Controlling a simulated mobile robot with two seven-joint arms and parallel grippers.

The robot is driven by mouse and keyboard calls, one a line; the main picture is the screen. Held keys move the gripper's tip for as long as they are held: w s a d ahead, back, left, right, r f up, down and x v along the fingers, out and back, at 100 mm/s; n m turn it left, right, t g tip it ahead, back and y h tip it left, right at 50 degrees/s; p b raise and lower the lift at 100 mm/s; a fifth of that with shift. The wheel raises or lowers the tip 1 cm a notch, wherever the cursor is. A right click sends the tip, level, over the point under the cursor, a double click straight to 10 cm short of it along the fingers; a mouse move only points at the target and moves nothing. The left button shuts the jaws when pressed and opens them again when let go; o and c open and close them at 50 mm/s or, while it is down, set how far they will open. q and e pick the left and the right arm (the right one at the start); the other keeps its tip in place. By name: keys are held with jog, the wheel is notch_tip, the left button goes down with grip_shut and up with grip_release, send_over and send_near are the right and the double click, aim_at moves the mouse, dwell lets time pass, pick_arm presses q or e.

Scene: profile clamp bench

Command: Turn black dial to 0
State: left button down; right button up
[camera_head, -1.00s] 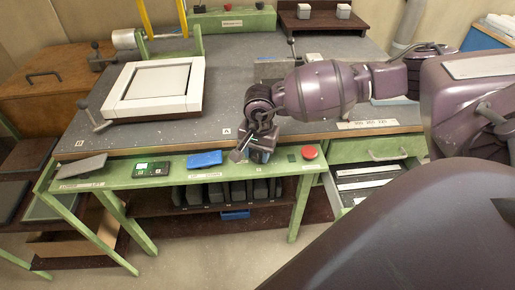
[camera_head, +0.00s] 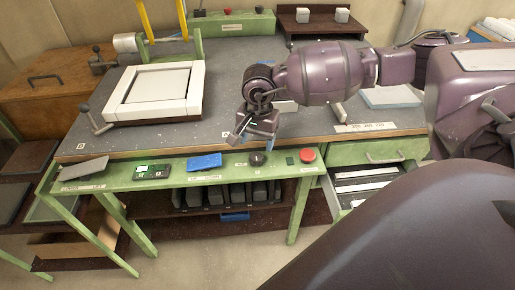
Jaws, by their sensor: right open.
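The black dial (camera_head: 257,158) sits on the green front rail (camera_head: 120,178) of the bench, between a blue item and a red button. Its pointer mark is too small to read. My right gripper (camera_head: 252,140) is open and empty, just above and behind the dial, apart from it as far as I can see. Its arm comes in from the right over the bench top. My left gripper is not in view.
A white frame (camera_head: 153,92) lies on the grey bench top. An open drawer (camera_head: 362,182) stands at the right.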

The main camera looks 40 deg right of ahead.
aim_at(257, 156)
notch_tip(257, 156, up, 5)
jog(key=shift+f, duration=0.15)
dwell(0.3)
